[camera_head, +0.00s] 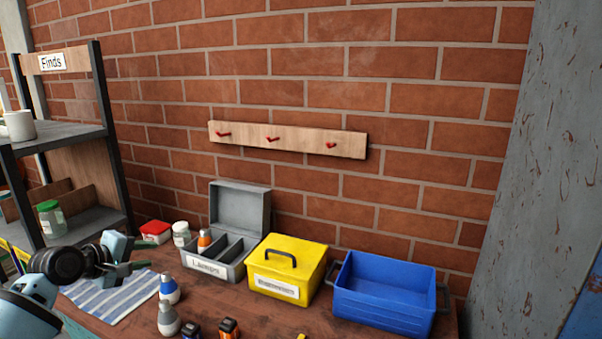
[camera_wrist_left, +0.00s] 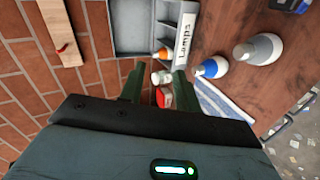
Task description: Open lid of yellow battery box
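The yellow battery box (camera_head: 288,266) stands on the wooden table in the head view, between a grey lamps box and a blue bin. Its lid (camera_head: 295,249) is shut and has a black handle (camera_head: 281,257) on top. A white label is on its front. My left gripper (camera_head: 142,254) is over the striped cloth, well to the left of the yellow box. The left wrist view shows its two fingers (camera_wrist_left: 157,84) apart with nothing held between them. The yellow box does not show in that view. My right gripper is not in view.
The grey lamps box (camera_head: 213,266) has its lid up and a bulb inside. The blue bin (camera_head: 385,298) looks empty. Bulbs (camera_head: 168,289) and batteries (camera_head: 228,328) stand in front of the boxes. Jars and a shelf (camera_head: 70,132) are at left; a peg rail (camera_head: 290,139) hangs behind.

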